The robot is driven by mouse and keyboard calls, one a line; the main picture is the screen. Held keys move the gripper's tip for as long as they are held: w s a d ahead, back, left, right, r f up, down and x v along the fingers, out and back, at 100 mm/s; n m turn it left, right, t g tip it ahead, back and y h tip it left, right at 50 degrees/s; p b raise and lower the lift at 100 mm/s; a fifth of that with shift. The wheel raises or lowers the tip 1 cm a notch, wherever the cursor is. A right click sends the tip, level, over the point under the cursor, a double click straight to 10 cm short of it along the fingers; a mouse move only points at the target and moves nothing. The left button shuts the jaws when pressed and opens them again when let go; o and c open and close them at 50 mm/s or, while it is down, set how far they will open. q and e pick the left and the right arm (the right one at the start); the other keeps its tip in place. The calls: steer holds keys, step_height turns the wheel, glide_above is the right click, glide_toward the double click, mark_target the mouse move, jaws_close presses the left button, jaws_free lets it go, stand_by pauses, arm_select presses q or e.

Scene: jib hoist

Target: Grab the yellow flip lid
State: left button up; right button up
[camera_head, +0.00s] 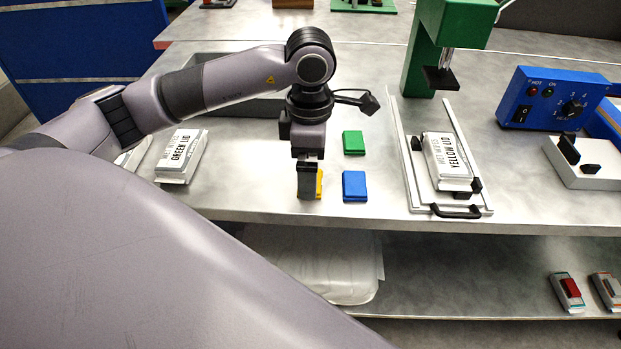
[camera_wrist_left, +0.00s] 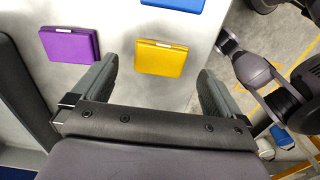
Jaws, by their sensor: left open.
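The yellow flip lid (camera_head: 319,184) lies on the metal table, mostly hidden behind my left gripper (camera_head: 308,182) in the head view. In the left wrist view, the yellow lid (camera_wrist_left: 161,59) lies flat and whole in sight, with a pale strip along one edge. My left gripper (camera_wrist_left: 156,70) points down at it with its fingers open, one on each side of the lid in the picture. Nothing is held between the fingers. I cannot tell how high the fingertips are above the table. My right gripper is not in view.
A blue lid (camera_head: 355,186) and a green lid (camera_head: 353,142) lie right of the gripper. A purple lid (camera_wrist_left: 70,44) is left of the yellow one. The table's front edge is close.

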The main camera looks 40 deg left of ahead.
mark_target(320, 180)
arm_select(q)
steer(key=shift+f, duration=1.3)
steer(key=c, duration=1.1)
steer(key=shift+r, duration=0.1)
